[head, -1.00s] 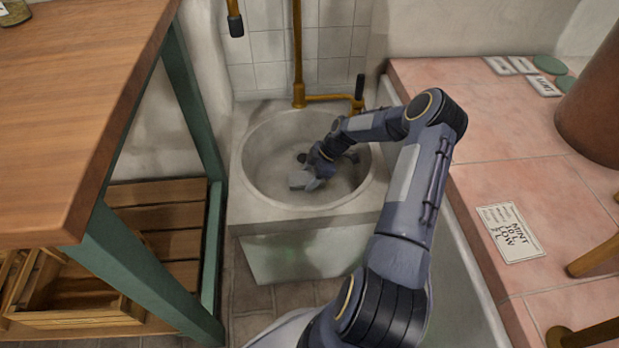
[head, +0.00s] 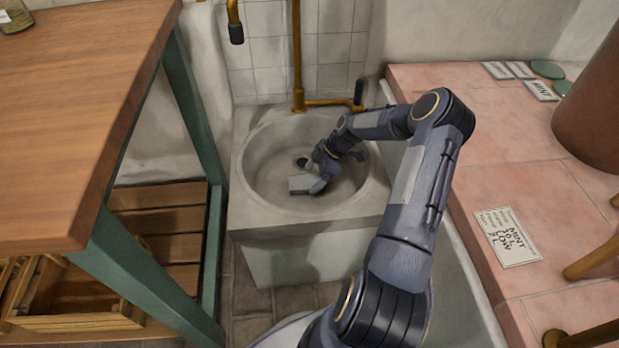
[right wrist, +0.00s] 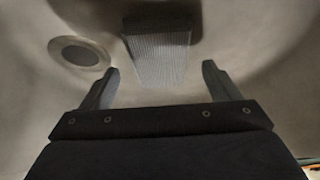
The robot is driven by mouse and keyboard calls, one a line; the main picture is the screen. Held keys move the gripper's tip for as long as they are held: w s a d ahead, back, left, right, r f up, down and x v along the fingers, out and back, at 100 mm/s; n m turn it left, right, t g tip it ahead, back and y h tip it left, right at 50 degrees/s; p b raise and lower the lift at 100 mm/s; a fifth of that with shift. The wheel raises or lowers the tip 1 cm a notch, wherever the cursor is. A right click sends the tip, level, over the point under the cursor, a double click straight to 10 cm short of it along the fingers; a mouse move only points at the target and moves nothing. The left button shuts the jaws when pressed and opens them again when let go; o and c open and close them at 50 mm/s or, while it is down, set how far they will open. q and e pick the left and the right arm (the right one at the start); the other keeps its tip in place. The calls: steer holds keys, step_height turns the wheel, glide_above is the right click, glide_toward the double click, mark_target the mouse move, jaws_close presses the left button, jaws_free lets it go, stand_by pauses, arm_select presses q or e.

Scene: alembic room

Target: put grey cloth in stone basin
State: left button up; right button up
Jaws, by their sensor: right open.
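The grey cloth (head: 299,184) is a small, pale, folded piece inside the stone basin (head: 250,205), low in the bowl near the drain. In the right wrist view the cloth (right wrist: 160,55) has a fine ribbed texture and lies just beyond and between the fingertips. My right gripper (head: 317,187) reaches down into the bowl beside the cloth. In the right wrist view its fingers (right wrist: 160,68) are spread wide, with clear gaps to the cloth on both sides. My left gripper is not in view.
A brass pipe and tap (head: 299,98) stand behind the basin. A wooden table (head: 75,110) with green legs is at the left, with slatted crates (head: 85,321) below. A pink tiled counter (head: 460,110) runs along the right. The drain (right wrist: 78,52) shows beside the cloth.

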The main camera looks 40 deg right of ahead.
steer(key=p+v, duration=0.2)
steer(key=v, duration=0.7)
steer(key=s+a+r+m+h, duration=0.1)
steer(key=s+a+r+m, duration=0.25)
steer(key=a+r, duration=0.55)
steer(key=s+a+r+m+h, duration=0.2)
steer(key=s+a+r, duration=0.2)
steer(key=a+r, duration=0.5)
steer(key=s+a+r+m+t, duration=0.1)
steer(key=s+a+m, duration=0.3)
steer(key=s, duration=0.4)
steer(key=s+a+r+m+t+y, duration=0.1)
steer(key=s+a+r+m, duration=0.2)
steer(key=s, duration=0.5)
steer(key=shift+a+r+m+t+y, duration=0.25)
steer(key=shift+a+m+t+y, duration=0.05)
steer(key=shift+a+m, duration=0.35)
steer(key=shift+s, duration=0.15)
